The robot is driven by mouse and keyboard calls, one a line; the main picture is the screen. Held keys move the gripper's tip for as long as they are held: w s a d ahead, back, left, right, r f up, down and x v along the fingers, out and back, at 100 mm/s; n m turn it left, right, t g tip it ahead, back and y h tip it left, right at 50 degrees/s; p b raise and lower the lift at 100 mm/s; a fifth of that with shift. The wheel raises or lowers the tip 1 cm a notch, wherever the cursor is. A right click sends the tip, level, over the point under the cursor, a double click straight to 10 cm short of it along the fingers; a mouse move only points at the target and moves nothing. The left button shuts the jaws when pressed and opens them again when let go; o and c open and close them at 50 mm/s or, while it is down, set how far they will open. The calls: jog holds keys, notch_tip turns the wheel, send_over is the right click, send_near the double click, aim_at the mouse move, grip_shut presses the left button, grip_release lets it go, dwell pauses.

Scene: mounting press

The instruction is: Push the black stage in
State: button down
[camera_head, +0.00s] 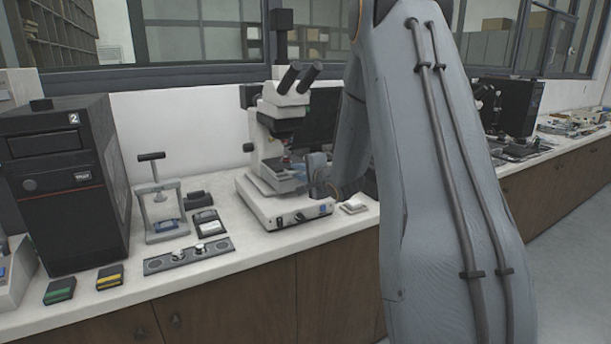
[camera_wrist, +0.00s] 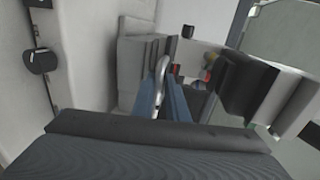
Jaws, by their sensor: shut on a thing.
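My gripper (camera_wrist: 166,100) has two blue-grey fingers in the wrist view. They are close together on a pale curved metal part (camera_wrist: 160,75) at the microscope. In the head view my arm hides most of the gripper, at the right side of the white microscope (camera_head: 282,205). A bluish flat part (camera_head: 284,178) shows under the objectives. I cannot tell which part is the black stage; the fingers and arm cover much of that area.
A small hand press (camera_head: 160,205) with a T-handle stands left of the microscope. A monitor stands further right.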

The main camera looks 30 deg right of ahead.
jog(key=shift+f, duration=0.4)
jog(key=c, duration=1.8)
grip_release()
jog(key=shift+c, duration=0.2)
jog(key=shift+r, duration=0.15)
jog(key=b+v, duration=0.1)
jog(key=v, duration=0.6)
jog(key=shift+s, duration=0.4)
jog(key=shift+r, duration=0.15)
